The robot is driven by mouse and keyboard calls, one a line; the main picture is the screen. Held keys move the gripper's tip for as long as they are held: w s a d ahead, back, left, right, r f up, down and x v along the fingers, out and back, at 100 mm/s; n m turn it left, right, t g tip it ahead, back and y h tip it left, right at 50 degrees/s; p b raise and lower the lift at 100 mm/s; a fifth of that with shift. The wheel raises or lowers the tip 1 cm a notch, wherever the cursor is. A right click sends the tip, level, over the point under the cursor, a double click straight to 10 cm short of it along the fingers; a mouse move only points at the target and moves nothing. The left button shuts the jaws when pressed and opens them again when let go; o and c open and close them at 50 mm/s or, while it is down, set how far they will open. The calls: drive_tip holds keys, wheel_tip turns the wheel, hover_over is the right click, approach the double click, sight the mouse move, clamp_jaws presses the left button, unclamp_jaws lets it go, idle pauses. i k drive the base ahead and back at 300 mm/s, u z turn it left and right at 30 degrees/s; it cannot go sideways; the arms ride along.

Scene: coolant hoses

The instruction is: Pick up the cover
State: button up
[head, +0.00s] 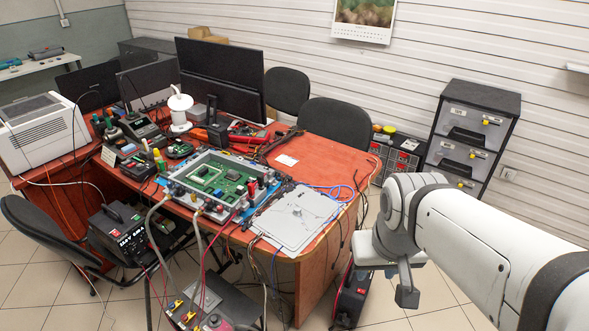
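A flat light-grey panel, which looks like the cover (297,218), lies on the near right part of the red-brown table (335,150). Beside it on the left is an open tray-like case (185,171) with a green circuit board (232,184) inside. My gripper (406,290) hangs to the right of the table, in front of the floor and apart from the cover. A dark finger-like part points down, but I cannot tell whether the gripper is open or shut. Nothing is visibly held.
Grey hoses (199,250) and thin cables hang over the table's front edge. Blue cables (335,192) lie close behind the cover. Monitors (222,82) and a printer (42,133) stand farther back. A drawer cabinet (470,135) stands behind my arm. A black case (353,295) is on the floor.

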sight(288, 231)
drive_tip(key=z, duration=0.05)
drive_tip(key=i, duration=0.95)
drive_tip(key=u, duration=0.05)
